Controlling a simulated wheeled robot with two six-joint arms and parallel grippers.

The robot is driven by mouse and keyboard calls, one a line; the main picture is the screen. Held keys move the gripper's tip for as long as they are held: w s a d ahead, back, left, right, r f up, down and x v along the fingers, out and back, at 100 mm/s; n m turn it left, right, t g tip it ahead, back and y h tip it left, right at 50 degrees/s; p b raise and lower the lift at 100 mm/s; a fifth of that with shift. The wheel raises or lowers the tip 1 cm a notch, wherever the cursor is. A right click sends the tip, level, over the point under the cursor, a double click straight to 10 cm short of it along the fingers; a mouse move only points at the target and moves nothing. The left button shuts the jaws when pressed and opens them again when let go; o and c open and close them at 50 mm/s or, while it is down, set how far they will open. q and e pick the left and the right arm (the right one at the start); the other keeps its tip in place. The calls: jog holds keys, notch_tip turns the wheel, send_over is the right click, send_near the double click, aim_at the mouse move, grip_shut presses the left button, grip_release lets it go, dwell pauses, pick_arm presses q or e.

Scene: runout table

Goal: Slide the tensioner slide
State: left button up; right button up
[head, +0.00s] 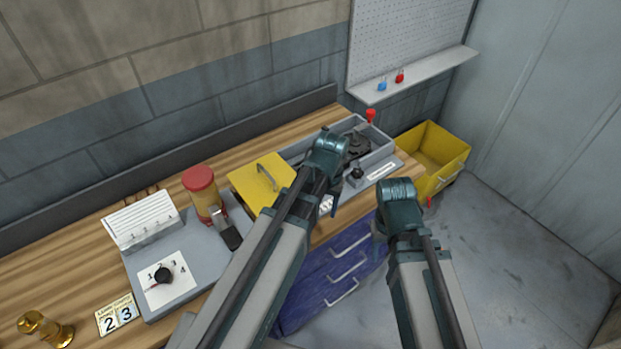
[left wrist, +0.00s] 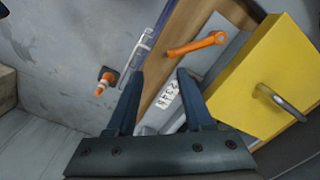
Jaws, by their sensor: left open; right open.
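A grey housing (head: 294,152) sits at the right end of the bench, with dark parts inside. A black knob (head: 357,173) on its front is a likely part of the tensioner slide; I cannot be sure. In the head view my left arm hides part of the housing. My right gripper (head: 400,205) is right of the bench front; its fingertips are hidden.
A yellow cover (head: 258,184) with a handle stands left of the housing. A red knob (head: 370,116) rises at the housing's back. A yellow bin (head: 448,165) is to the right. Blue drawers (head: 318,292) are below.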

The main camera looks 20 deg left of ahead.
pick_arm(q)
jog(key=w+a+r+n+p, duration=0.2)
jog(key=w+a+r+p, duration=0.3)
jog(key=r+p, duration=0.3)
pick_arm(e)
notch_tip(320, 180, up, 9)
jog(key=b, duration=0.2)
pick_arm(q)
notch_tip(320, 180, down, 13)
jog(key=b, duration=1.3)
pick_arm(e)
notch_tip(320, 180, down, 14)
pick_arm(q)
jog(key=shift+c, duration=0.2)
grip_shut()
jog(key=shift+w, duration=0.1)
